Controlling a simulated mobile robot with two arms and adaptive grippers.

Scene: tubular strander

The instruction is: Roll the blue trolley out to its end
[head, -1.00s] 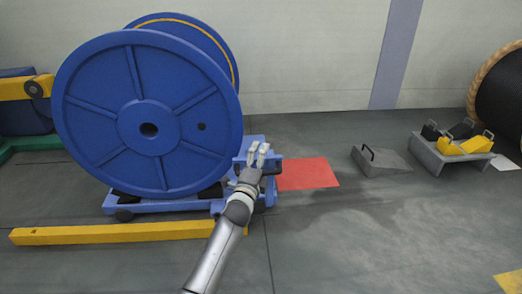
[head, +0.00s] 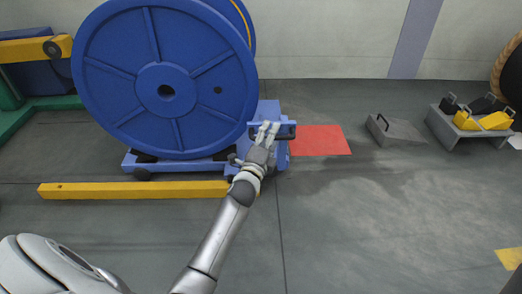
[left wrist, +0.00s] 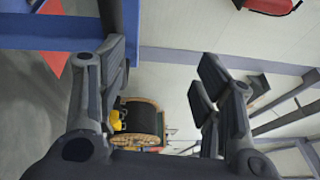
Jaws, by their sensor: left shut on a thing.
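The blue trolley (head: 220,166) stands low on the floor under a large blue reel (head: 130,95). Its upright end block is on the right, with a dark handle bar (head: 287,131). My left gripper (head: 268,131) is at that bar and shut on it. In the left wrist view, a blue part of the trolley (left wrist: 50,32) shows at upper left, with a dark bar by the left finger. The fingers hide part of the handle. My right gripper is in neither view.
A red floor patch (head: 322,140) lies right of the trolley. Beyond it are a grey wedge with a handle (head: 397,131) and a grey stand (head: 452,133) with yellow and black blocks. A yellow beam (head: 120,190) lies in front of the trolley.

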